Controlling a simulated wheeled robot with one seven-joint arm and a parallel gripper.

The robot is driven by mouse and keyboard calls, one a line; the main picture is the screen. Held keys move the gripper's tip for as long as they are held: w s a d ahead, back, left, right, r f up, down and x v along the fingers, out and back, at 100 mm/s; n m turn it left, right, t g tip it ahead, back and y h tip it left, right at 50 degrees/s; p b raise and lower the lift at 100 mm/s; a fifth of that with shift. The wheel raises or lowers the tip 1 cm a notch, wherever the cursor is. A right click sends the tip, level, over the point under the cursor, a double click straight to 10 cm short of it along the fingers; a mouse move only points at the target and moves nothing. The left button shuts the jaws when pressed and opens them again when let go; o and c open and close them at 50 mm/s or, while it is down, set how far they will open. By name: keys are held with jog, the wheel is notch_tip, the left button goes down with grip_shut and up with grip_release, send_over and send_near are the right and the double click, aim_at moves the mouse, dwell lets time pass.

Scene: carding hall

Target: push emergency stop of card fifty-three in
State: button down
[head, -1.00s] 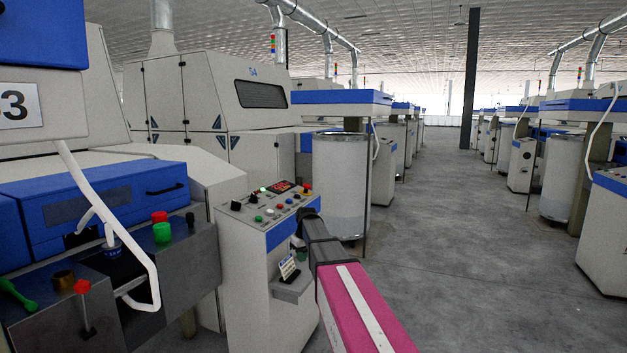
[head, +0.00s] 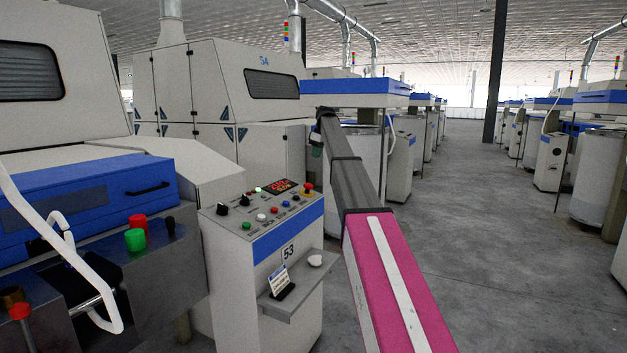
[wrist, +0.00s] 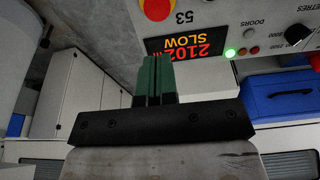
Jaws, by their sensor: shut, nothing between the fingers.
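The control stand of card fifty-three (head: 263,290) carries the number 53 on its front. Its emergency stop (head: 307,188) is a red mushroom button on a yellow base, at the right end of the sloped panel. It also shows at the top edge of the wrist view (wrist: 157,7), partly cut off. My gripper (head: 316,152) is up behind and above the panel's right end, apart from the button, with its tips small in the head view. In the wrist view its green fingers (wrist: 153,78) are together and empty, overlapping the red-lettered display (wrist: 190,42).
The panel also bears black knobs, small coloured buttons and a lit green lamp (wrist: 230,52). The aisle floor (head: 480,230) at right is clear.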

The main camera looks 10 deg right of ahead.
aim_at(309, 184)
jog(key=shift+w+r, duration=0.15)
jog(key=shift+r, duration=0.15)
jog(key=shift+f, duration=0.1)
jog(key=x, duration=1.4)
jog(key=shift+w, duration=0.1)
